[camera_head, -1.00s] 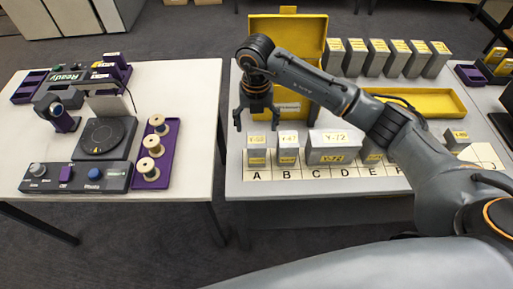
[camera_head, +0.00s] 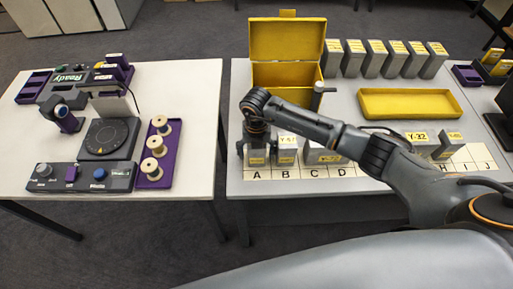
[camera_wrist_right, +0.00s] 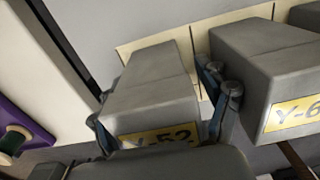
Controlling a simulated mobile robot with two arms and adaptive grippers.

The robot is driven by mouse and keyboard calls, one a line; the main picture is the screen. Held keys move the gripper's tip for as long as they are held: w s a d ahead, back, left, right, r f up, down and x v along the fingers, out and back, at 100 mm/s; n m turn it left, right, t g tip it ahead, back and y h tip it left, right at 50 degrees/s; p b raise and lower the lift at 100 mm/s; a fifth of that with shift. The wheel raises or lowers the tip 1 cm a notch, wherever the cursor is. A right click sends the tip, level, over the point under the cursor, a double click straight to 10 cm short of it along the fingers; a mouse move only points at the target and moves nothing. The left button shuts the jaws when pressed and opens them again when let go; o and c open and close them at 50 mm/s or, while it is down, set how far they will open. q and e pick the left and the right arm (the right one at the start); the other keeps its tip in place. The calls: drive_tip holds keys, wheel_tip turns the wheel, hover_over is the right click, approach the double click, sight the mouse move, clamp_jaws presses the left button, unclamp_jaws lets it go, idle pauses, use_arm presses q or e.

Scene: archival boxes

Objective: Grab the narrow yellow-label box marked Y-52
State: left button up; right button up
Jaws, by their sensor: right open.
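The narrow grey box with the yellow label Y-52 (camera_wrist_right: 152,90) lies between my right gripper's fingers in the right wrist view. In the head view this box (camera_head: 257,158) stands upright on square A, its top mostly hidden by my gripper. My right gripper (camera_head: 256,150) is lowered over it, open, with one finger on each side. In the wrist view the right gripper (camera_wrist_right: 163,122) shows a finger beside each side of the box; I cannot tell whether they touch it. My left gripper is not in view.
A neighbouring narrow box (camera_head: 287,149) stands on B, close to my right finger. A wider box (camera_head: 318,155) and a Y-22 box (camera_head: 418,137) stand further right. An open yellow case (camera_head: 286,73), a yellow tray (camera_head: 409,115) and a row of several grey boxes are behind.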

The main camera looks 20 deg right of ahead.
drive_tip(key=c, duration=1.3)
drive_tip(key=shift+r, duration=0.2)
